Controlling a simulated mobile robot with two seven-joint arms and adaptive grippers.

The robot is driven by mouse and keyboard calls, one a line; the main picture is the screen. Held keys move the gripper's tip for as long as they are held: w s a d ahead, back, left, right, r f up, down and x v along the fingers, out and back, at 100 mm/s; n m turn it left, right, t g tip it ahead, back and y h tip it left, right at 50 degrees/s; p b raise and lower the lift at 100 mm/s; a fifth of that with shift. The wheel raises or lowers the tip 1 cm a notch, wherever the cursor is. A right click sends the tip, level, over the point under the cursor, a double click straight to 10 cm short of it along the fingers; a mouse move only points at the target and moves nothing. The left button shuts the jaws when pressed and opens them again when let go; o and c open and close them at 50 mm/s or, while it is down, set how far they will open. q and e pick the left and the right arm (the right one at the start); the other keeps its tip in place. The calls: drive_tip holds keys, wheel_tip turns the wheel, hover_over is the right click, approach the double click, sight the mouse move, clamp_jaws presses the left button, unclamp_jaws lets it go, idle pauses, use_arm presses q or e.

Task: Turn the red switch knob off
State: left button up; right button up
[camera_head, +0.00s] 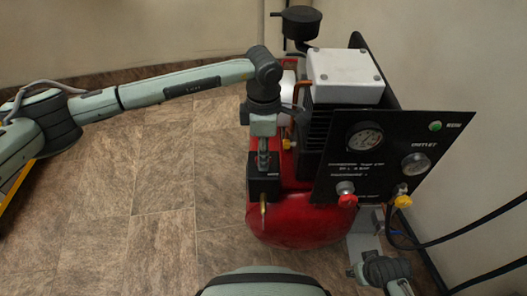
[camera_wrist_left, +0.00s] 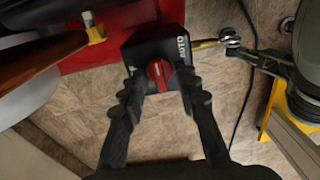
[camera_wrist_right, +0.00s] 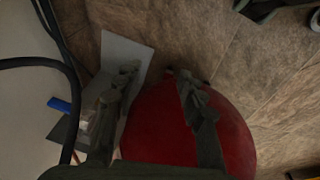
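The red switch knob (camera_wrist_left: 159,75) sits on the face of a black switch box (camera_wrist_left: 140,48), beside the white lettering AUTO, in the left wrist view. The same box (camera_head: 263,189) shows in the head view, where the knob is hidden. My left gripper (camera_wrist_left: 161,84) is open, its two fingers on either side of the knob with small gaps visible. My right gripper (camera_wrist_right: 155,78) is open and empty by the red tank.
The red tank (camera_head: 292,232) stands under the compressor. A black panel (camera_head: 385,160) carries a gauge (camera_head: 365,138), another red knob (camera_head: 347,201) and a yellow knob (camera_head: 403,201). Black hoses (camera_head: 470,233) run at the right.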

use_arm(q)
clamp_jaws()
use_arm(e)
drive_tip(key=shift+s, duration=0.3)
drive_tip(key=shift+s, duration=0.1)
use_arm(q)
drive_tip(key=n+b, duration=0.3)
drive_tip(key=n, duration=0.2)
drive_tip(key=shift+f, duration=0.1)
drive_tip(key=n+b, duration=0.3)
drive_tip(key=n, duration=0.4)
drive_tip(key=shift+n, duration=0.3)
use_arm(e)
drive_tip(key=w+d+r+v, duration=0.1)
drive_tip(key=w+v, duration=0.1)
drive_tip(key=v, duration=1.2)
use_arm(q)
drive_tip(key=shift+n+b, duration=0.35)
drive_tip(key=shift+n, duration=0.15)
drive_tip(key=n+b, duration=0.1)
drive_tip(key=n, duration=0.2)
drive_tip(key=shift+n, duration=0.8)
use_arm(e)
drive_tip(key=w+a+r+t, duration=0.1)
drive_tip(key=w+a+t, duration=0.2)
drive_tip(key=w, duration=0.3)
drive_tip(key=shift+w+a+r+n+t+y, duration=0.2)
drive_tip(key=shift+a+r+n+t+y, duration=0.15)
drive_tip(key=shift+t, duration=0.25)
